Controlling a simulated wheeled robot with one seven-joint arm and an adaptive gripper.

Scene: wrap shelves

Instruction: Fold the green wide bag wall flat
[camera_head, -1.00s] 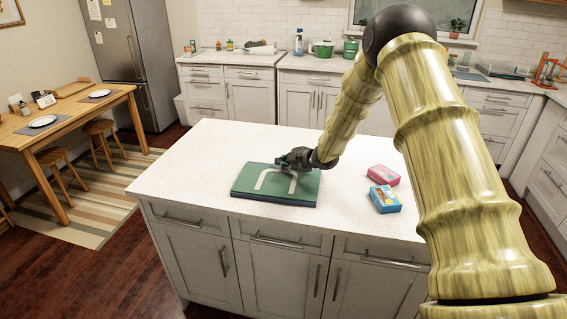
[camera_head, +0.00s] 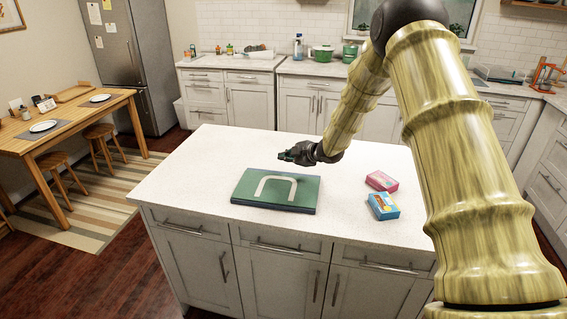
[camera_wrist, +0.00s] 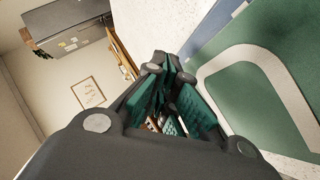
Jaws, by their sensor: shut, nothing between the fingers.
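The green wide bag (camera_head: 250,190) lies flat on the white island top. Its upper green panel with a pale U-shaped handle (camera_head: 276,180) faces up, and a bluish layer shows along its edge. In the wrist view the green panel (camera_wrist: 245,95) and the handle (camera_wrist: 215,68) fill the right side, with a blue-grey layer beside them. My gripper (camera_head: 284,155) is shut and empty. It is just beyond the bag's far edge in the head view, apparently above the counter and apart from the bag. Its green finger pads (camera_wrist: 172,95) show in the wrist view.
A pink box (camera_head: 382,181) and a blue box (camera_head: 384,206) stand on the island (camera_head: 340,215) right of the bag. The island top is clear left of the bag. A dining table (camera_head: 70,125) stands at the far left.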

